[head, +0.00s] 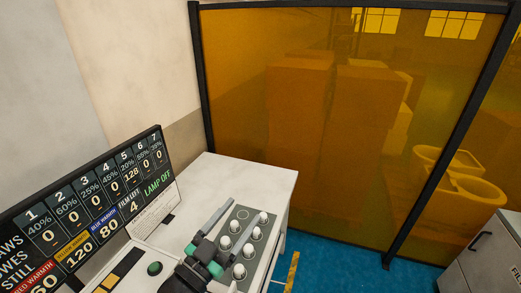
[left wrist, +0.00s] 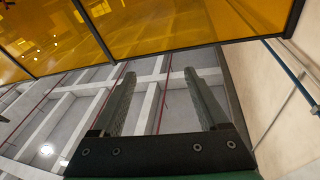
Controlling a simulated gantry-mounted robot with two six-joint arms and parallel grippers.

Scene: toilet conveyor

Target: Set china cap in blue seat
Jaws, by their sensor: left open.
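Several white rounded caps (head: 248,250) sit in a grey tray (head: 241,239) on the white table. They look like the china caps. One place at the tray's far end looks empty. My left gripper (head: 245,207) is open in the head view, its fingers reaching over the tray's left side beside the caps; I cannot tell its height above them. In the left wrist view the open gripper (left wrist: 160,75) has nothing between its fingers and faces the ceiling and amber panel. I cannot make out a blue seat in either view. My right gripper is not in view.
A display board (head: 95,205) reading LAMP OFF stands at the left, near a green button (head: 155,268). The white table's (head: 235,180) far part is clear. An amber screen (head: 300,120) stands behind it. A grey cabinet (head: 490,255) is at the right.

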